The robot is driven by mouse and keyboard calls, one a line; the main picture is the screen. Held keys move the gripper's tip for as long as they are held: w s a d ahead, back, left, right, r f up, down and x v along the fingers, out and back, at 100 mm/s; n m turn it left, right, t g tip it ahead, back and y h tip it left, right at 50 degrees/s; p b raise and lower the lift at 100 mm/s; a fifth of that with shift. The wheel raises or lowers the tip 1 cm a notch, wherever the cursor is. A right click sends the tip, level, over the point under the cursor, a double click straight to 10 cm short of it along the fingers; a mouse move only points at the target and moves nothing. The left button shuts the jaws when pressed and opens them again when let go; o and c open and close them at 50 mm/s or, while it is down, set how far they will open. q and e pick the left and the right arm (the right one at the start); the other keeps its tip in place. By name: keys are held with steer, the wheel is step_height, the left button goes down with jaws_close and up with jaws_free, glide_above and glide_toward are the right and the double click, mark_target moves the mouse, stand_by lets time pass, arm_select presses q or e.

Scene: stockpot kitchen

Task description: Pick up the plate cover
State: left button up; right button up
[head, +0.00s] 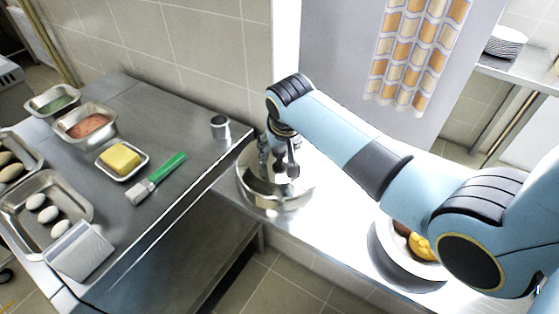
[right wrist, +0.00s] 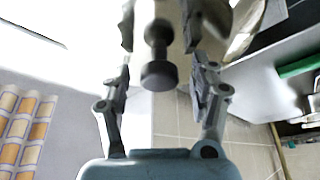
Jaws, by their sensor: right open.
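The plate cover (head: 258,193) is a shiny metal dome with a dark knob on top. It sits on the bright counter just right of the steel table's corner. My right gripper (head: 280,163) is over the cover, pointing down, and partly hides it. In the right wrist view the dark knob (right wrist: 158,74) stands between the two open fingers of my right gripper (right wrist: 160,85), with gaps on both sides. Part of the shiny dome (right wrist: 243,28) shows behind the fingers. My left gripper is not in view.
A plate with food (head: 383,250) is on the counter under my right arm. The steel table at left holds a small metal cup (head: 220,127), a green-handled brush (head: 158,178), a butter tray (head: 122,159) and several other trays. A wall stands behind.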

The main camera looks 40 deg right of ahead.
jaws_close()
stand_by(0.4)
steer(key=shift+r, duration=0.15)
